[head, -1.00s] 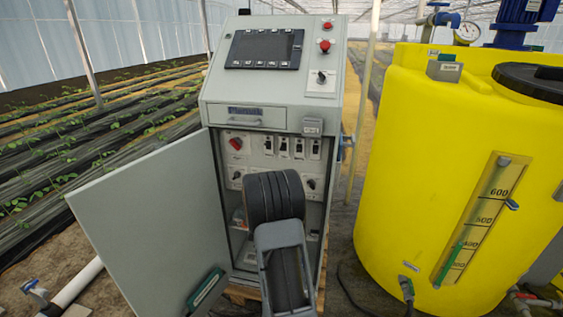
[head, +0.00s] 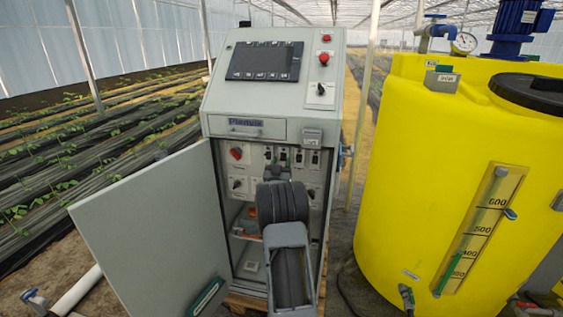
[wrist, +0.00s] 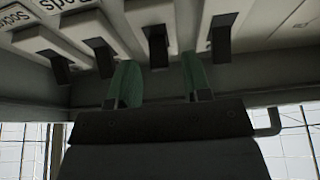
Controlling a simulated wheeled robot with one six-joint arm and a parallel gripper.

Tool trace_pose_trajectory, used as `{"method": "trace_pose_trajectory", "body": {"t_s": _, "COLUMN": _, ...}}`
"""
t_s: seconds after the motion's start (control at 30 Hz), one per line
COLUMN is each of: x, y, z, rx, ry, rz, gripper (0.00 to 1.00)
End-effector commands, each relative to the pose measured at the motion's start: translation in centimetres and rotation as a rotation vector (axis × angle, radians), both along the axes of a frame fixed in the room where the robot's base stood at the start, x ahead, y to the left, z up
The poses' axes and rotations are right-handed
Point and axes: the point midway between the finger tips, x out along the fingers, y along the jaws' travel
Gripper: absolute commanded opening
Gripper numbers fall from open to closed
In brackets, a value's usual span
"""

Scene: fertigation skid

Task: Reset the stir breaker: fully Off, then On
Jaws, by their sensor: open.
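A row of several small breakers with black levers sits inside the open grey control cabinet (head: 262,105), at the top of its inner panel. The wrist view shows these levers close up, pointing toward my gripper. My gripper (wrist: 160,82) is open, with two green fingertips. The fingertips are on either side of one black lever (wrist: 157,47), the third from the left in the wrist view, with gaps between. In the head view my gripper (head: 277,160) is at the breaker row and partly hides it. The labels are too cut off or small to tell which breaker is stir.
The cabinet door (head: 150,230) stands open to the left. A red knob (head: 236,153) and black rotary switches share the inner panel. A shelf edge or panel lip lies close around the fingers. A yellow tank (head: 420,170) stands to the right.

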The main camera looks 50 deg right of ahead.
Motion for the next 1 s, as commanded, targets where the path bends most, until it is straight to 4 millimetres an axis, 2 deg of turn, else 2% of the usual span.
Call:
{"method": "trace_pose_trajectory", "body": {"t_s": 0.43, "x": 0.36, "y": -0.6, "z": 0.29, "rx": 0.0, "ry": 0.0, "rz": 0.0, "gripper": 0.45}}
{"method": "trace_pose_trajectory", "body": {"t_s": 0.9, "x": 0.35, "y": -0.58, "z": 0.3, "rx": 0.0, "ry": 0.0, "rz": 0.0, "gripper": 0.01}}
{"method": "trace_pose_trajectory", "body": {"t_s": 1.0, "x": 0.35, "y": -0.58, "z": 0.32, "rx": 0.001, "ry": 0.001, "rz": 0.0, "gripper": 0.0}}
